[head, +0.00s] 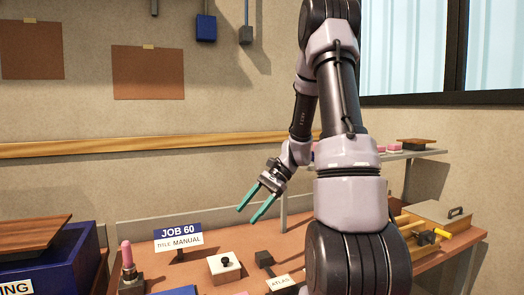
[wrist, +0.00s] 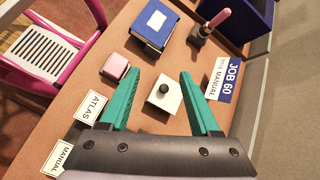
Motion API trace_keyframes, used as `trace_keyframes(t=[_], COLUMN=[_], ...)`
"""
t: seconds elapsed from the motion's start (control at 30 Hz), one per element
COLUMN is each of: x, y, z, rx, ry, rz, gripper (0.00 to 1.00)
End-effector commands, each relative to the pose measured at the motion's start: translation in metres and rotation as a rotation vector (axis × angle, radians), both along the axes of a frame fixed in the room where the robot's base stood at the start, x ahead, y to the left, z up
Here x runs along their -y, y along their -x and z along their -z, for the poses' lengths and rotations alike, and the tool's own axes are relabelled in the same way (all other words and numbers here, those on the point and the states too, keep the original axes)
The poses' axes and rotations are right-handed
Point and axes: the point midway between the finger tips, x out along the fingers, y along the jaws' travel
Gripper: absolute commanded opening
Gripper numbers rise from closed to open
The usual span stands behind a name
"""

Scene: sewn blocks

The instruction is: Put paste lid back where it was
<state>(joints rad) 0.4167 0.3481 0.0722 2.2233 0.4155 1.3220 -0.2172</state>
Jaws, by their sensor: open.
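A white square piece with a black knob, which looks like the paste lid (wrist: 163,97), lies on the brown table. It also shows in the head view (head: 224,266); I cannot tell whether it is a loose lid or sits on a pot. My gripper (head: 248,214) is open and empty, above the table with its teal fingers pointing down to the left. In the wrist view the two fingers (wrist: 158,74) appear on either side of the white piece, without visible contact.
A JOB 60 sign (head: 179,239) and a pink-topped tool (head: 127,268) stand near the blue bin (head: 50,260). A blue book (wrist: 155,24), a pink block (wrist: 116,68) and an ATLAS card (wrist: 92,106) lie around the white piece. A pink chair (wrist: 50,50) stands beyond the table edge.

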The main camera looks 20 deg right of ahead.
Motion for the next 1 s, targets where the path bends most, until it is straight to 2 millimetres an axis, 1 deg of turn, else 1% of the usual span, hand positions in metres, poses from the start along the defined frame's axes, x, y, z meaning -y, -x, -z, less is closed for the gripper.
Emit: trace_keyframes(t=[0.03, 0.2, 0.4, 0.6, 0.7, 0.8, 0.9, 1.0], x=[-0.006, -0.016, -0.024, -0.027, -0.026, -0.026, -0.025, -0.024], y=[0.007, 0.034, 0.068, 0.105, 0.121, 0.132, 0.138, 0.140], z=[-0.019, -0.067, -0.119, -0.165, -0.182, -0.193, -0.199, -0.201], rx=[0.056, 0.229, 0.460, 0.706, 0.812, 0.890, 0.934, 0.949], ry=[0.060, 0.248, 0.451, 0.623, 0.687, 0.730, 0.754, 0.763], rz=[-0.043, -0.163, -0.272, -0.344, -0.362, -0.372, -0.378, -0.378], gripper=[0.63, 0.63, 0.63, 0.63, 0.63, 0.63, 0.63, 0.63])
